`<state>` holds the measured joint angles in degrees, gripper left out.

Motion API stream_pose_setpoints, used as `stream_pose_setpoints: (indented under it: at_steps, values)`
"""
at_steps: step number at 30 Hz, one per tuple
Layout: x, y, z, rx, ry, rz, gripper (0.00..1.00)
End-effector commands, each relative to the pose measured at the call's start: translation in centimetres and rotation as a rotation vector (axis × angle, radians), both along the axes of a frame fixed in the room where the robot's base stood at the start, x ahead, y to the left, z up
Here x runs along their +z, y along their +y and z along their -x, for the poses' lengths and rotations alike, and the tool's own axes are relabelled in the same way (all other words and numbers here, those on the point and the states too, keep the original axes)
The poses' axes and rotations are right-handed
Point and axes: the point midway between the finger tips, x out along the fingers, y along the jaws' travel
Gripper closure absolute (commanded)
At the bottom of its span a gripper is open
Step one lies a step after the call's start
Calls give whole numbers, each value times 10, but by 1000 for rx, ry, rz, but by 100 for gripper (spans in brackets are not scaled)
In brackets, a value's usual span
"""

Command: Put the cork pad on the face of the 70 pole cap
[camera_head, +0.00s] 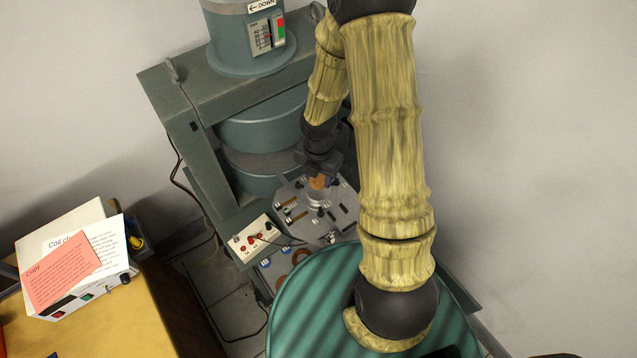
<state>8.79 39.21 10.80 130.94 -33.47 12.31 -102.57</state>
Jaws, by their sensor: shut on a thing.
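My gripper (319,173) is above a grey plate (293,188) in front of the magnet. It points down and is shut on the cork pad (318,183), a small orange-brown piece. A pale round metal piece (317,197) sits on the plate just below the pad. It may be a pole cap, but I cannot read a 70 on it. I cannot tell whether the pad touches it. My gripper and arm hide part of the plate's far side.
The magnet frame (207,155) with its teal coils (262,130) stands close behind and left of my gripper. Several small parts lie on the plate. A white box with red knobs (253,240) is at its left. A wooden desk (150,315) with papers is at lower left.

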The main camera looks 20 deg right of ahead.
Motion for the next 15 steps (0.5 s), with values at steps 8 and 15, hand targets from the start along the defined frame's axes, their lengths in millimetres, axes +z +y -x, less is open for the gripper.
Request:
stream_pose_setpoints:
  at_steps: [8,15]
  values:
    - [-15,0,1,1,4,2,79]
    - [-38,0,0,1,0,1,79]
